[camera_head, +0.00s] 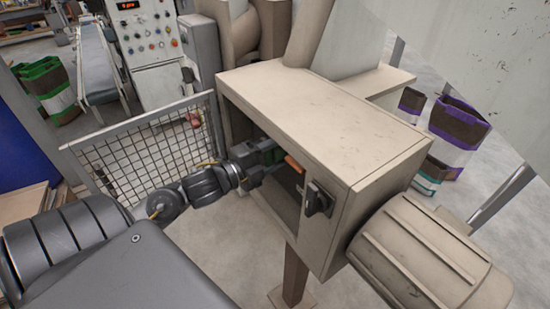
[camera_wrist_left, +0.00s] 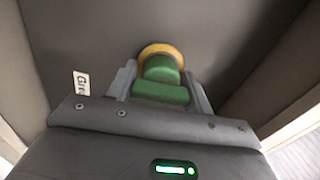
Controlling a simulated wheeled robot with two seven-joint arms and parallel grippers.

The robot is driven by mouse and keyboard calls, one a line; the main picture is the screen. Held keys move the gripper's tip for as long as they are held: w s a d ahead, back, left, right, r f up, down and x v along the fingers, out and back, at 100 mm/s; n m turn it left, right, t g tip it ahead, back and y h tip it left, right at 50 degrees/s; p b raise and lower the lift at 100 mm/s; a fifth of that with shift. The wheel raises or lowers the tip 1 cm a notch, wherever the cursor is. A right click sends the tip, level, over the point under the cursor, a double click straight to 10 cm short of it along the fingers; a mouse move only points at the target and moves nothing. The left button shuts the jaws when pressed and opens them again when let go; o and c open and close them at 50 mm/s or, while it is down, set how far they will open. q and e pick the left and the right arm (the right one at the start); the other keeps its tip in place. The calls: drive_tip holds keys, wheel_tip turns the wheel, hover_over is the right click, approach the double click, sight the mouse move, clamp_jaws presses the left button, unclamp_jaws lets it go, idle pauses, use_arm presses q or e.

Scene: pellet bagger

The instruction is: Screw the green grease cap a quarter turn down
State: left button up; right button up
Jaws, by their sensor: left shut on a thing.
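The green grease cap (camera_wrist_left: 161,70) shows in the left wrist view, in front of a yellow-orange ring (camera_wrist_left: 146,51) on the dark inner wall of the housing. My left gripper (camera_wrist_left: 160,90) is shut on the cap, with one finger on each side of it. In the head view my left gripper (camera_head: 272,166) reaches through the open side of the beige housing (camera_head: 325,125). My right gripper is not in view.
A black rotary switch (camera_head: 318,198) sits on the housing front, right of the opening. A beige motor (camera_head: 425,255) juts out at the lower right. A wire mesh guard (camera_head: 140,158) stands left of the housing. A partly visible label (camera_wrist_left: 81,83) is left of the cap.

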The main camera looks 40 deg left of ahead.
use_arm(q)
drive_tip(key=shift+m, duration=0.6)
drive_tip(key=o, duration=1)
drive_tip(key=shift+s+b, duration=0.1)
drive_tip(key=shift+b, duration=0.2)
